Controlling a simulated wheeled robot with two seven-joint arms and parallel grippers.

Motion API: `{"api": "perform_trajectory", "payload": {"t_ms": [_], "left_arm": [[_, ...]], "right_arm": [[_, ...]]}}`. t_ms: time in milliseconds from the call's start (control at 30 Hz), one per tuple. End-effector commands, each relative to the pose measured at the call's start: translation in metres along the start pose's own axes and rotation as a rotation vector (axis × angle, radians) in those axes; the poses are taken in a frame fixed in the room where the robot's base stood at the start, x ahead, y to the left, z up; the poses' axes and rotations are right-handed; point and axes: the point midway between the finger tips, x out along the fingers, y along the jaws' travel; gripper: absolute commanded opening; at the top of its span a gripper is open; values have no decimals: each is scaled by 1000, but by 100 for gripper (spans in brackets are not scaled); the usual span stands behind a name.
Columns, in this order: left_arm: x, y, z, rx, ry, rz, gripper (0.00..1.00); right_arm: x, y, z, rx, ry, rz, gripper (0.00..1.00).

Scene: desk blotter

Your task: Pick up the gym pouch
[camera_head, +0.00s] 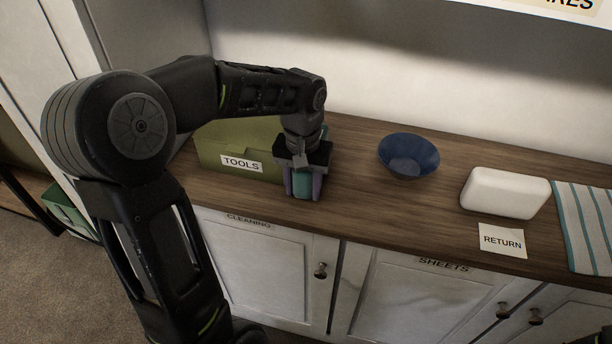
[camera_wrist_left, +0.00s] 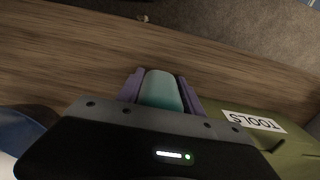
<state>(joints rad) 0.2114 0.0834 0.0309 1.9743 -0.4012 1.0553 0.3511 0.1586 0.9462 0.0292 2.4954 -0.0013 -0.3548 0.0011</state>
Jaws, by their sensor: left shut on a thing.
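The gym pouch, a small teal rounded block (camera_head: 303,184), is at the counter's front part, just right of the green TOOLS box. My left gripper (camera_head: 303,186) reaches down over it from above, its two purple fingers closed on either side of it. The pouch also shows in the left wrist view (camera_wrist_left: 160,90) between the fingers of the left gripper (camera_wrist_left: 160,93). Its upper part is hidden by the gripper body in the head view. I cannot tell whether its underside touches the wood. My right gripper is not in view.
The green TOOLS box (camera_head: 212,155) stands close on the left. A blue bowl (camera_head: 408,158), a white rounded block (camera_head: 504,193), a RETURN card (camera_head: 502,240) and a striped cloth (camera_head: 585,225) lie to the right. Bare wooden counter (camera_head: 355,195) lies between the pouch and the bowl.

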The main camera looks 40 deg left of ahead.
Motion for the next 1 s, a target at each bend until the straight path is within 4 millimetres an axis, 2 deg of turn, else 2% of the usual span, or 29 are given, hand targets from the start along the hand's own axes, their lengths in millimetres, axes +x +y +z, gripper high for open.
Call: {"api": "perform_trajectory", "payload": {"t_ms": [267, 467, 833, 900, 1000], "left_arm": [[-17, 0, -2, 0, 5, 1, 0], [-46, 0, -1, 1, 6, 1, 0], [-124, 0, -1, 0, 7, 2, 0], [-146, 0, 0, 0, 3, 1, 0], [-163, 0, 0, 0, 2, 1, 0]], "right_arm": [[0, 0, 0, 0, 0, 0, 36], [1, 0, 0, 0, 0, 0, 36], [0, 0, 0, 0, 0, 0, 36], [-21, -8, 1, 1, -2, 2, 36], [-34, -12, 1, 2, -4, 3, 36]]}}
